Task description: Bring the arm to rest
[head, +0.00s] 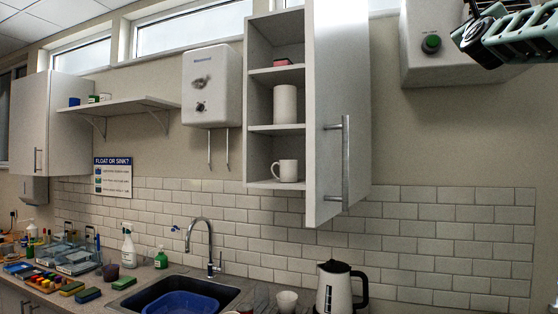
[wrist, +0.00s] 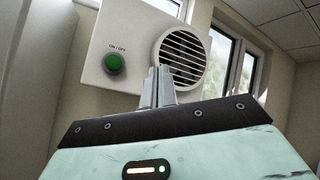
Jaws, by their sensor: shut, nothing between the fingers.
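My gripper (wrist: 157,88) shows in the wrist view with its two fingers together and nothing between them. It points up towards a white wall unit (wrist: 125,42) with a round grille and a green on/off button (wrist: 114,63). I cannot tell how far the fingertips are from the unit. In the head view a pale green part of my arm reaches in at the top right corner, in front of the same wall unit (head: 425,70). The fingers cannot be made out in the head view.
An open cupboard (head: 259,120) holds a white mug (head: 287,171) and a canister; its door (head: 341,110) stands open. Below are a sink (head: 150,301) with a blue basin, a kettle (head: 334,288) and a cluttered counter at left. The tiled wall at right is clear.

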